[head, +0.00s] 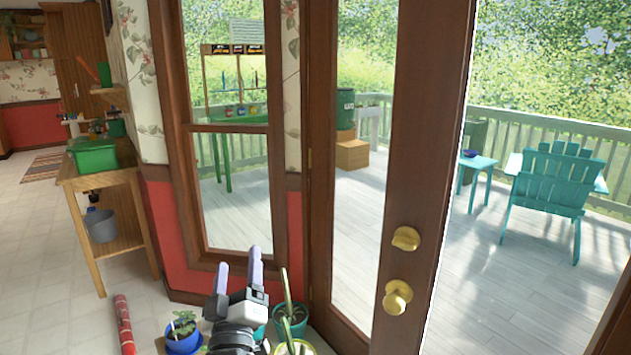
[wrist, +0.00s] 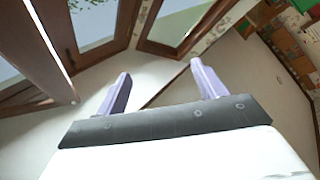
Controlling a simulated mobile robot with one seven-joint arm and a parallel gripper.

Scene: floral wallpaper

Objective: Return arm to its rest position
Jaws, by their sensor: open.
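My gripper (head: 238,272) is low in the middle of the head view, its two pale purple fingers pointing up. The fingers stand apart with nothing between them. In the wrist view, my gripper (wrist: 158,85) also shows its two fingers spread and empty, with the ceiling, window frames and upper walls behind. In the head view, the gripper is in front of the window's lower part, just above several potted plants.
A blue pot (head: 183,343) and a teal pot (head: 291,322) with plants stand close beside my gripper. A brown door (head: 400,180) with brass knobs stands ajar to the right. A wooden bench (head: 110,180) with a green bin (head: 94,158) is at left. Tiled floor (head: 40,260) lies open.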

